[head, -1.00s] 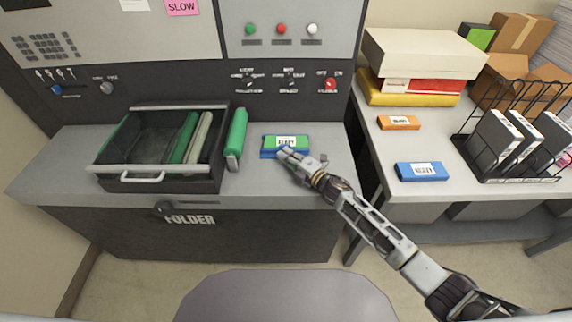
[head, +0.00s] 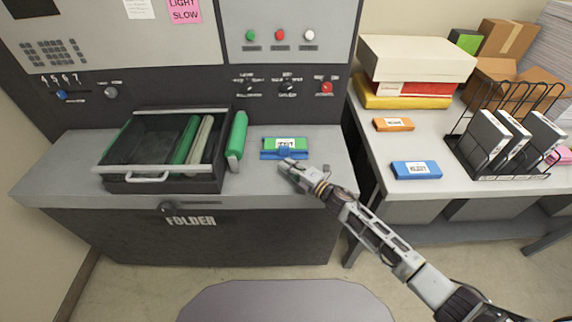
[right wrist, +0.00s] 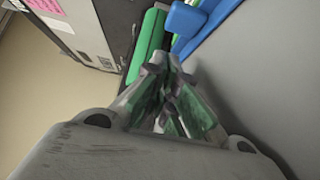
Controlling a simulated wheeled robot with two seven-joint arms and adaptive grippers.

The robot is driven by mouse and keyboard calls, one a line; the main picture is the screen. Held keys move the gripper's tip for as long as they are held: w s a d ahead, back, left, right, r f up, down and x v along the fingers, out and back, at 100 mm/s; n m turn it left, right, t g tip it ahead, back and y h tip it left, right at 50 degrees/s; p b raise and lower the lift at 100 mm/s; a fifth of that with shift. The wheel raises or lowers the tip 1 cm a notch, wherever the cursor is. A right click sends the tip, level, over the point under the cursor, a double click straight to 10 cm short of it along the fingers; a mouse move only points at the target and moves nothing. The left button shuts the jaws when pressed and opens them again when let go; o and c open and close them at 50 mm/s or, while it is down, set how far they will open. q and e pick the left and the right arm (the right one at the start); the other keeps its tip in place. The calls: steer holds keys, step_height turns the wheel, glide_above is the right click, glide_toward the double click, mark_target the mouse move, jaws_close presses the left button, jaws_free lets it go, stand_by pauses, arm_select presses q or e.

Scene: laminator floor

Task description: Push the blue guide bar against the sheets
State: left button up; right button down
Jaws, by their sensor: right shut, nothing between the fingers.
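The blue guide bar (head: 272,155) lies on the grey bench along the front edge of a green block with a white label (head: 285,143). It looks in contact with the block or very near it; I cannot tell if a thin gap remains. I cannot make out separate sheets in the block. My right gripper (head: 287,165) is shut and empty, just in front of the bar. My left gripper is not in view.
A green roller (head: 237,134) lies left of the bar, beside a black open drawer (head: 150,182) with green and pale strips. The right table holds blue (head: 416,170) and orange (head: 393,125) labelled blocks and a wire rack of binders (head: 500,140). Bench front is clear.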

steer(key=shift+s+d+f, duration=0.1)
steer(key=shift+d+f, duration=0.05)
steer(key=shift+d, duration=0.1)
steer(key=shift+b+v, duration=0.55)
steer(key=shift+v, duration=3.6)
